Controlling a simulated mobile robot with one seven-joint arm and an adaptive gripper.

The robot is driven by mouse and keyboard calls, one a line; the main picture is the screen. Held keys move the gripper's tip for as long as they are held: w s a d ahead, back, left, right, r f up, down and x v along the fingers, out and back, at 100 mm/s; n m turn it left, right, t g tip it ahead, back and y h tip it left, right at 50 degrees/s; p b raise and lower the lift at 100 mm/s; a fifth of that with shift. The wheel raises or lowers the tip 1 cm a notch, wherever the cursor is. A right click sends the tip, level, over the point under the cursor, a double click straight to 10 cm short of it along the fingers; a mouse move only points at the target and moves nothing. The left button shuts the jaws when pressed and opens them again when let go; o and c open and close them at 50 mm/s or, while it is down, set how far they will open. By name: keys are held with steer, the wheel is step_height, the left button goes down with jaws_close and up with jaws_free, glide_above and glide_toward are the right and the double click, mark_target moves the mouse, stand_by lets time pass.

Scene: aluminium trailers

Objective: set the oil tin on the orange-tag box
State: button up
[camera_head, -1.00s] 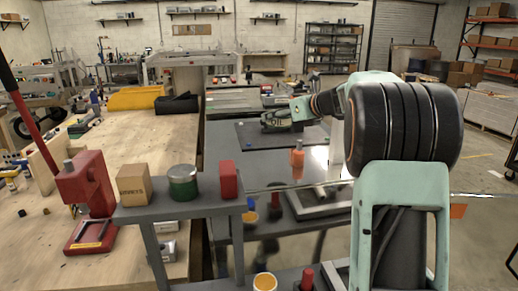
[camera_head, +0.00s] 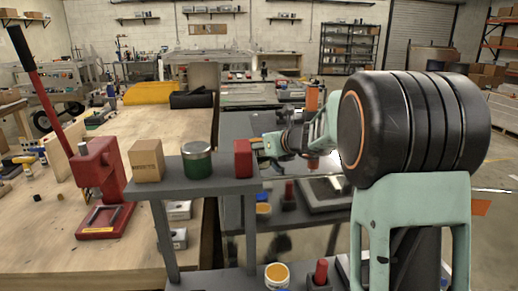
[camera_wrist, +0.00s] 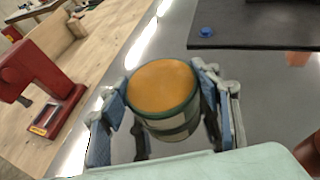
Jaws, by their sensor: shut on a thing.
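The oil tin (camera_wrist: 162,88), green with a pale label and a flat orange top, fills the middle of the wrist view. My gripper (camera_wrist: 165,92) is shut around its sides, one blue-grey finger on each side. In the head view my gripper (camera_head: 270,147) is just behind and right of the red block (camera_head: 243,158), over the grey table; the tin is mostly hidden there. A cardboard box (camera_head: 146,160) with dark print stands on the grey shelf at left. I cannot make out an orange tag on it.
A green tin (camera_head: 197,160) stands between the cardboard box and red block on the narrow grey shelf (camera_head: 215,187). A red press (camera_head: 99,180) stands left on the wooden bench. An orange-topped tin (camera_head: 277,276) is lower down. A dark mat (camera_wrist: 260,25) lies at the wrist view's upper right.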

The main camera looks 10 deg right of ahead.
steer(key=o, duration=1.4)
steer(key=shift+c, duration=0.2)
steer(key=v, duration=1.2)
steer(key=shift+s, duration=0.1)
